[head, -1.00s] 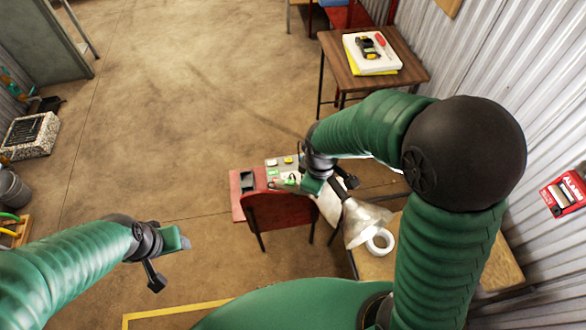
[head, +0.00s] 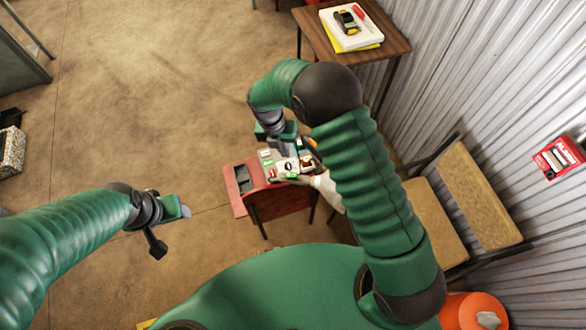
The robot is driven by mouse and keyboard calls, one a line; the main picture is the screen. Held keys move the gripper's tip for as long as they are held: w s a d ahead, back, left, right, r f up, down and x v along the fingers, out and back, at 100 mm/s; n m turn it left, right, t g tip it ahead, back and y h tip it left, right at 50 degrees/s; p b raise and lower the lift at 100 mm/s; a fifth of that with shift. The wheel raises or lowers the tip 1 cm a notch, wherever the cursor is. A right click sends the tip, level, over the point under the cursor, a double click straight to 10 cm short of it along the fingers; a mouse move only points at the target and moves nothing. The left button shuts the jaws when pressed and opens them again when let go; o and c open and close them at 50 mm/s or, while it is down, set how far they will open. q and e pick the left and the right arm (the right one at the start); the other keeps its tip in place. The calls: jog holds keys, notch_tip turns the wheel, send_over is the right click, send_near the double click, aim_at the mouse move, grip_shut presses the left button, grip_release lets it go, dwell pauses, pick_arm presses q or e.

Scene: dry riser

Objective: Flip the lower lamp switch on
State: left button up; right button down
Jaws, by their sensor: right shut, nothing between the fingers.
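A grey switch panel (head: 280,172) with small green and white labelled parts sits on top of a red stand (head: 285,199). I cannot tell which part is the lower lamp switch or how it is set. My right gripper (head: 293,149) is over the far edge of the panel, its fingers shut and empty. I cannot tell whether it touches the panel. A pale, rounded object (head: 327,187), perhaps a lamp shade, shows right of the panel, partly hidden by my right arm. My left gripper (head: 183,209) hangs over the floor at the left, away from the panel; its jaw opening is unclear.
A wooden table (head: 372,57) with a white tray (head: 350,25) stands at the back right. A tan bench or seat (head: 470,195) and a red alarm box (head: 558,158) are at the right. An orange object (head: 473,312) is at bottom right. Floor left of the stand is clear.

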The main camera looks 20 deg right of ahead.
send_near(294, 174)
jog(key=f, duration=0.2)
jog(key=f+p, duration=0.1)
jog(key=f, duration=0.1)
jog(key=d+f, duration=0.1)
jog(key=f, duration=0.1)
jog(key=shift+s+f+p, duration=0.15)
jog(key=shift+s+p, duration=0.2)
jog(key=shift+f, duration=0.3)
pick_arm(q)
jog(key=shift+w+a+r, duration=0.15)
jog(key=shift+a+r, duration=0.1)
jog(key=shift+r, duration=0.55)
